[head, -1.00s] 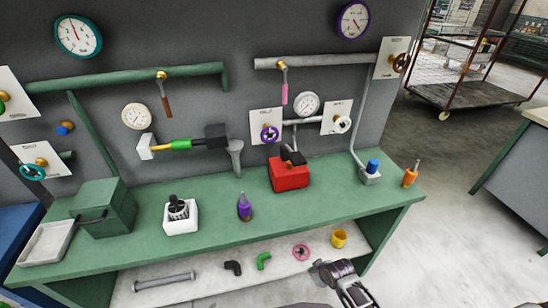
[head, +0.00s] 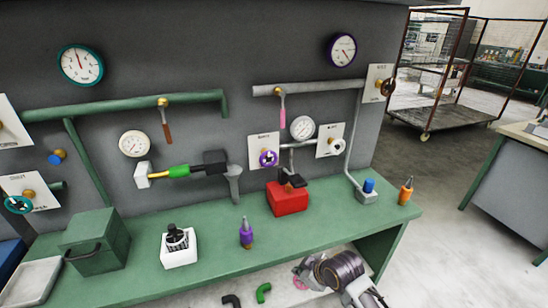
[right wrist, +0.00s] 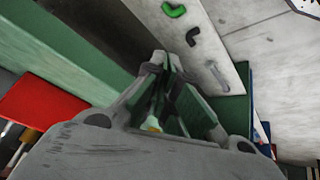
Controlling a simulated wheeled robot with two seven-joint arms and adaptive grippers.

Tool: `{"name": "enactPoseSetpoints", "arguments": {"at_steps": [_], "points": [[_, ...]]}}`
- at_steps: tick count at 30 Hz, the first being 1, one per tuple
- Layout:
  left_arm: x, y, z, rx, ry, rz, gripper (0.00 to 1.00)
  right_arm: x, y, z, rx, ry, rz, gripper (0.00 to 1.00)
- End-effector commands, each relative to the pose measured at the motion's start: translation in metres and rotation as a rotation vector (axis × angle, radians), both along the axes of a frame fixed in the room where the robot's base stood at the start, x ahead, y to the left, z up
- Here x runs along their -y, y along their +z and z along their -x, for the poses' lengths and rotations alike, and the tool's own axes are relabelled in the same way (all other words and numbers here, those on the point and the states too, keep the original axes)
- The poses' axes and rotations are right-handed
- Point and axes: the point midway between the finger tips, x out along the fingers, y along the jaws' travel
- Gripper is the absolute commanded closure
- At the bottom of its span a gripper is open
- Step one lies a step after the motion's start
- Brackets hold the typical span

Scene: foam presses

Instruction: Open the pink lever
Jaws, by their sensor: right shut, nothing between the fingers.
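The pink lever (head: 282,115) hangs straight down from a brass valve on the grey pipe (head: 310,88), on the wall above the green bench. It stands square to the pipe. My right gripper (head: 303,272) is low in the head view, at the bench's front edge, well below and apart from the lever. Its fingers (right wrist: 172,62) are shut and empty in the right wrist view, where the lever does not show. My left gripper is not in view.
A red box (head: 287,199) with a dark tool stands on the bench below the lever. A gauge (head: 302,128) and a purple handwheel (head: 268,158) are close to the lever. A purple bottle (head: 246,233) and blue-topped block (head: 369,187) stand on the bench.

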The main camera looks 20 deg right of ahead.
Motion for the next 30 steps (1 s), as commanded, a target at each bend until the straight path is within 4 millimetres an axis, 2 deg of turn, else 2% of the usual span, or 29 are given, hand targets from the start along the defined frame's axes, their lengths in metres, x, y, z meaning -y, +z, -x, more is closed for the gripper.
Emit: {"name": "enactPoseSetpoints", "arguments": {"at_steps": [3, 15, 30], "points": [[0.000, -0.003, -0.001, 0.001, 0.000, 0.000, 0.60, -0.003, 0.029, -0.009, 0.064, 0.074, 0.017, 1.00], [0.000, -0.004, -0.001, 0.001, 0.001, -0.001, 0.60, -0.008, 0.098, -0.063, 0.323, 0.347, 0.100, 1.00], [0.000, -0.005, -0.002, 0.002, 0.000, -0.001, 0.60, -0.004, 0.188, -0.125, 0.667, 0.601, 0.256, 1.00]]}}
